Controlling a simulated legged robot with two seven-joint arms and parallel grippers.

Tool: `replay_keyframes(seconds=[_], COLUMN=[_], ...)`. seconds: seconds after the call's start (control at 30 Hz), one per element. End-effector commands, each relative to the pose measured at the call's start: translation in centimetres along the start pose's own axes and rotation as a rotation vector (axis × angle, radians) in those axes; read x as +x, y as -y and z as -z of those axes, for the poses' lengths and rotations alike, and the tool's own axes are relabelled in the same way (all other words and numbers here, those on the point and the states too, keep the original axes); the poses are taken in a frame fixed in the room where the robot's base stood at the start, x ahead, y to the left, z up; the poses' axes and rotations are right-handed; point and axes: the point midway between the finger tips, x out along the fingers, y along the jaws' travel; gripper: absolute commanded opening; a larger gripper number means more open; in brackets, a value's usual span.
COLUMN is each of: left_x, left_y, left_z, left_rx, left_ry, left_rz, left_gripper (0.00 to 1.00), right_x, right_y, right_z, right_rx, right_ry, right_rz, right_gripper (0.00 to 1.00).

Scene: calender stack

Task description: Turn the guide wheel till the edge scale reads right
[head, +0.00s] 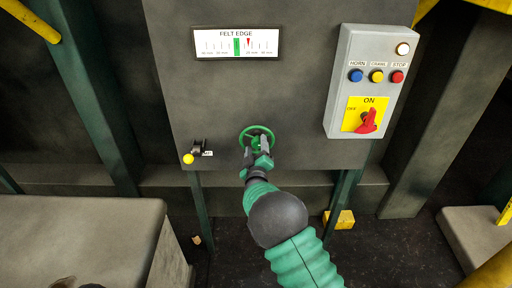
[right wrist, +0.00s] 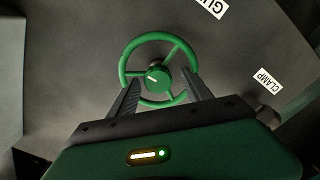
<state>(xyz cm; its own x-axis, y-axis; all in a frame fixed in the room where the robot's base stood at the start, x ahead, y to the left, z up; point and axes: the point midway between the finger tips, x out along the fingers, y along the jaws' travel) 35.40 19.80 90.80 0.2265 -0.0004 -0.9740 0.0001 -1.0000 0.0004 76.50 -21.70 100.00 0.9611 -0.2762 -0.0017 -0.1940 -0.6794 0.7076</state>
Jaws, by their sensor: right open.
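The green guide wheel (head: 257,137) is on the lower part of the grey panel. In the right wrist view the wheel (right wrist: 126,61) shows its spokes and hub. My right gripper (head: 257,146) is at the wheel, its jaws open with one finger on each side of the hub; I cannot tell whether they touch it. The fingers also show in the right wrist view (right wrist: 160,88). The felt edge scale (head: 212,46) is at the panel's top, with a green band left of centre and a red pointer just to the right of that band.
A control box (head: 343,86) with blue, yellow and red buttons and a red switch (head: 367,121) is to the right. A small lever with a yellow knob (head: 188,158) is left of the wheel. A grey block (head: 85,240) stands lower left.

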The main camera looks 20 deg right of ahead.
Motion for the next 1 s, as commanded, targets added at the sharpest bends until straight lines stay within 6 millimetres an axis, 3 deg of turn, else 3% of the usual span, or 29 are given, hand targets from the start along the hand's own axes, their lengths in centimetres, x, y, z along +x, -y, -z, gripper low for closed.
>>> replay_keyframes(seconds=[0.17,0.6,1.0], left_x=[0.00,0.00,0.77], left_y=[-0.01,0.00,0.00], left_z=[0.00,0.00,-0.18], left_rx=[0.000,0.000,0.000], left_ry=[0.000,0.000,0.000], left_rz=[0.000,0.000,0.000], left_gripper=[0.00,0.00,0.00], right_x=[-0.01,-0.05,-0.08], right_y=[0.02,0.13,0.31], right_z=[0.00,0.03,-0.11], right_rx=[0.000,0.000,0.065], right_ry=[0.000,0.000,0.000], right_rz=[0.000,0.002,0.003], right_gripper=[0.55,0.00,0.00])
